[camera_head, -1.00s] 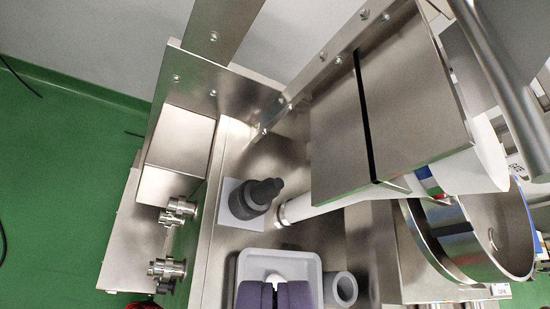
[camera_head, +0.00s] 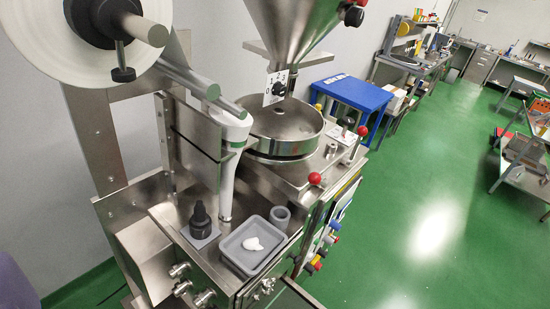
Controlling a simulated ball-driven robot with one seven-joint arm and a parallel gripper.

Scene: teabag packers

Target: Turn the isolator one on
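The teabag packer (camera_head: 215,215) is a steel machine at the centre left. Its right side face carries a cluster of small red, yellow, blue and green controls (camera_head: 318,262). A black dial (camera_head: 279,89) on a white numbered plate stands below the hopper. Another dark control (camera_head: 348,122) sits on a white plate at the back right of the machine top. I cannot tell which control is isolator one, or any switch position. A purple shape (camera_head: 14,282) at the lower left edge looks like part of my gripper; its fingertips are out of view, and it is apart from these controls.
Two red ball-topped levers (camera_head: 314,179) (camera_head: 362,131) stick up on the machine. A grey tray (camera_head: 236,247) with a white item, a dark bottle (camera_head: 201,220) and a grey cup (camera_head: 279,217) stand on its ledge. Green floor (camera_head: 425,220) to the right is clear.

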